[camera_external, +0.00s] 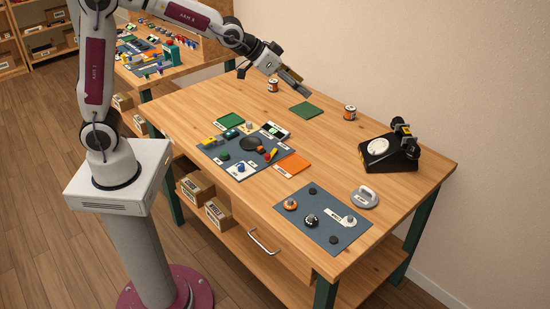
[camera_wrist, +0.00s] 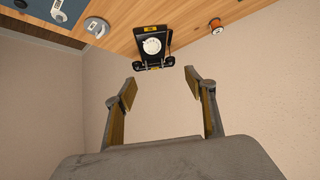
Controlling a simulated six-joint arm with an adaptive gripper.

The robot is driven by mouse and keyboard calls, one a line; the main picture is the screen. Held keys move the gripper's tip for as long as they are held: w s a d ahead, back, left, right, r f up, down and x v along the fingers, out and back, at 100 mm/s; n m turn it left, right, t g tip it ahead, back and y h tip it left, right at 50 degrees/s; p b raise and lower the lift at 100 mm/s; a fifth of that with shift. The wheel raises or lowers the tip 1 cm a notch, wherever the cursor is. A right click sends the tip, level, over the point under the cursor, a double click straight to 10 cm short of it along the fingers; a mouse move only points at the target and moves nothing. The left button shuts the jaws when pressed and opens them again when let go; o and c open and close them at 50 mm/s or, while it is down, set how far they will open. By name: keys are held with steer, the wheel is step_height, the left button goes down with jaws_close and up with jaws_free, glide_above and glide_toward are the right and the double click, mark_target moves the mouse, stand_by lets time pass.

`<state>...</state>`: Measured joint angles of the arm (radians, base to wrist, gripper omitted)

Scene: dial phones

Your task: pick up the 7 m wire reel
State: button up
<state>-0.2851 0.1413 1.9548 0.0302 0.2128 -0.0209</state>
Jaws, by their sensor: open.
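Two small wire reels stand on the wooden table, one (camera_external: 273,85) near the back edge by my gripper and one (camera_external: 350,112) farther right. A reel with copper-orange wire (camera_wrist: 216,27) shows at the top right of the wrist view. My gripper (camera_external: 292,76) is open and empty, above the table's back edge near the first reel. In the wrist view its fingers (camera_wrist: 160,84) are spread with only bare wall between them.
A black dial phone (camera_external: 390,150) stands at the table's right, also in the wrist view (camera_wrist: 151,45). A grey handled object (camera_external: 364,197) sits in front of it. A green mat (camera_external: 303,110) lies between the reels. Grey mats with small parts (camera_external: 322,232) cover the front. The middle right is clear.

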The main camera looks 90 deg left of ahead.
steer(key=w+a+f+y, duration=0.1)
steer(key=w+a+f, duration=0.4)
steer(key=w+a, duration=0.25)
steer(key=n+t+y, duration=0.2)
steer(key=n+y, duration=0.1)
glide_toward(349, 108)
steer(key=shift+w+d+r, duration=0.1)
steer(key=shift+w+d, duration=0.05)
steer(key=shift+d, duration=0.5)
steer(key=shift+a+f, duration=0.45)
steer(key=shift+f, duration=0.05)
steer(key=shift+x, duration=1.2)
steer(key=shift+w+a, duration=0.15)
steer(key=shift+r+x, duration=0.1)
steer(key=shift+x, duration=1.1)
steer(key=shift+r+x, duration=0.15)
steer(key=shift+x, duration=1.05)
